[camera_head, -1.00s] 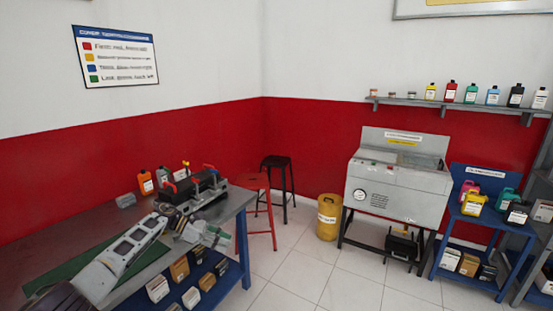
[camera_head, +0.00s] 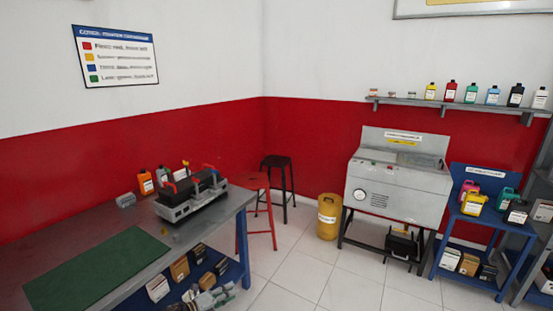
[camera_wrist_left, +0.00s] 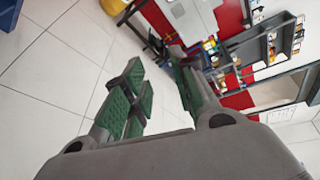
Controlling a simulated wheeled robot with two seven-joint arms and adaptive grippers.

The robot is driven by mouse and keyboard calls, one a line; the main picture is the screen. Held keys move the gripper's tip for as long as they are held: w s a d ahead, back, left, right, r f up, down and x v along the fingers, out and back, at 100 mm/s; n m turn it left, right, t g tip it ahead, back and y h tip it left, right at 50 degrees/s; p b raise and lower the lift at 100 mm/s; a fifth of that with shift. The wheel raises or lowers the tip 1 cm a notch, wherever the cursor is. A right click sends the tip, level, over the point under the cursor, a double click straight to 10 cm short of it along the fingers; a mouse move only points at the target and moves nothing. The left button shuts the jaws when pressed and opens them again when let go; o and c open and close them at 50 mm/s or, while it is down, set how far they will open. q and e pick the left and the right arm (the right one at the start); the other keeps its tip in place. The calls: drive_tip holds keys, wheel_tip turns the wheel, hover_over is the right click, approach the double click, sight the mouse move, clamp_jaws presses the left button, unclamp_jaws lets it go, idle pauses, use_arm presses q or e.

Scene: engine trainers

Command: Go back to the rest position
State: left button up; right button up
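My left gripper (camera_head: 218,297) shows at the bottom edge of the head view, in front of the lower shelf of the workbench (camera_head: 205,232). Only its finger end is in frame; the rest of the arm is cut off. In the left wrist view my left gripper (camera_wrist_left: 160,82) has its green-padded fingers apart, with nothing between them. Floor tiles show past them. My right gripper is in neither view.
The bench carries a green mat (camera_head: 95,268), a grey engine trainer (camera_head: 190,195) and bottles (camera_head: 146,183). A red stool (camera_head: 258,215), a yellow drum (camera_head: 329,215) and a grey washing cabinet (camera_head: 400,185) stand beyond. The tiled floor (camera_head: 310,275) between is clear.

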use_arm(q)
drive_tip(key=s+a+f+n+y, duration=0.3)
drive_tip(key=s+f+n, duration=0.3)
drive_tip(key=s+f, duration=0.3)
drive_tip(key=s+a+f+n+g+y, duration=0.1)
drive_tip(key=s+a+f+n+y, duration=0.2)
drive_tip(key=s+f+n, duration=0.45)
drive_tip(key=s+a+f+n+y, duration=0.4)
drive_tip(key=s+f, duration=0.4)
drive_tip(key=f, duration=0.4)
drive_tip(key=s+f+n+g, duration=0.2)
drive_tip(key=s+f+n, duration=0.1)
drive_tip(key=s, duration=0.9)
drive_tip(key=s+a+f+n+g+y, duration=0.1)
drive_tip(key=s+f+n+g, duration=0.2)
drive_tip(key=s, duration=0.9)
drive_tip(key=s+a+f+n+g+y, duration=0.1)
drive_tip(key=s+f+n+g, duration=0.2)
drive_tip(key=s, duration=1)
wheel_tip(320, 180, down, 3)
drive_tip(key=shift+a+f+n, duration=0.1)
drive_tip(key=shift+a+n, duration=0.15)
drive_tip(key=shift+n, duration=0.7)
drive_tip(key=shift+s, duration=0.1)
